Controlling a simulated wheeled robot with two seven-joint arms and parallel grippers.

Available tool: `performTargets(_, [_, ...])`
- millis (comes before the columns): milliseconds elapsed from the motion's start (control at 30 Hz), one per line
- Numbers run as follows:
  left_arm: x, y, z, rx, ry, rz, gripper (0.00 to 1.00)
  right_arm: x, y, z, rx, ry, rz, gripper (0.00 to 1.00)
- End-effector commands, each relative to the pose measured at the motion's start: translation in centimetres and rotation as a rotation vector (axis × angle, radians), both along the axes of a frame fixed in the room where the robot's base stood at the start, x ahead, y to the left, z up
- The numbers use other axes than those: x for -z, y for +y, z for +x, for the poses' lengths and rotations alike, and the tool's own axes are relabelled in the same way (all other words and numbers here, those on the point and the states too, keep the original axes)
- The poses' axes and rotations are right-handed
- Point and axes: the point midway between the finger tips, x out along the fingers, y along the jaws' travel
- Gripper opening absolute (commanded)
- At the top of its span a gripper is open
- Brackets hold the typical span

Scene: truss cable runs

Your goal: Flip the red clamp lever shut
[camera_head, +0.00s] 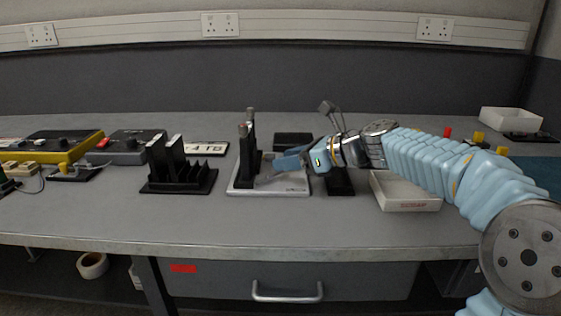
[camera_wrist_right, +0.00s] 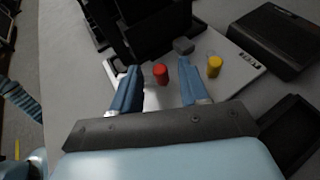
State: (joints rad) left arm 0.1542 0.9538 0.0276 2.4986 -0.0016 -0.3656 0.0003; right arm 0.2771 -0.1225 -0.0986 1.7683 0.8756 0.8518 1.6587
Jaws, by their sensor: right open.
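The clamp stand is a black upright on a pale base plate (camera_head: 268,190), near the middle of the bench. My right gripper (camera_head: 278,164) reaches in from the right, low beside the stand. Its fingers are apart and hold nothing (camera_wrist_right: 157,68). Whether a finger touches the red knob I cannot tell. My left gripper is out of view.
A black slotted rack (camera_head: 180,180) stands left of the plate. A yellow-edged control box (camera_head: 60,148) and a grey box (camera_head: 133,146) are farther left. A white tray (camera_head: 405,196) lies under my right arm. The bench front edge is clear.

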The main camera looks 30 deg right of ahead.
Motion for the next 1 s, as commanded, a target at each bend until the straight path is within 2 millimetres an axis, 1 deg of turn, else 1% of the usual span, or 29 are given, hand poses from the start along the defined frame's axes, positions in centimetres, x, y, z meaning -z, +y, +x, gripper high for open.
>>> performTargets(100, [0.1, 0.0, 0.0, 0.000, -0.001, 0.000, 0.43, 0.6, 0.8, 1.3, -0.001, 0.000, 0.000, 0.44])
performTargets(200, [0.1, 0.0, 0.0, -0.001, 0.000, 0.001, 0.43, 0.9, 1.1, 1.9, 0.000, -0.001, 0.001, 0.44])
performTargets(500, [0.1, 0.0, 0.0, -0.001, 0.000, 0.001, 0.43, 1.0, 1.2, 2.1, 0.001, -0.001, 0.000, 0.44])
performTargets(533, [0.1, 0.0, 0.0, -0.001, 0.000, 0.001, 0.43, 1.0, 1.2, 2.1, 0.001, -0.001, 0.000, 0.43])
performTargets(567, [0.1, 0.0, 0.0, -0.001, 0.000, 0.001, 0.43, 1.0, 1.2, 2.1, 0.001, -0.001, 0.000, 0.38])
performTargets(800, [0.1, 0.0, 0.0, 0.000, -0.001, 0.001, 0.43, 1.0, 1.2, 2.1, 0.001, -0.001, 0.000, 0.01])
performTargets(833, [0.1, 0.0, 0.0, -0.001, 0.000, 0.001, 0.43, 1.0, 1.2, 2.1, 0.001, -0.001, 0.000, 0.00])
performTargets(1000, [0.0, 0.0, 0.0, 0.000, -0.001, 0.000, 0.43, 0.9, 1.2, 2.0, 0.006, -0.001, 0.000, 0.00])
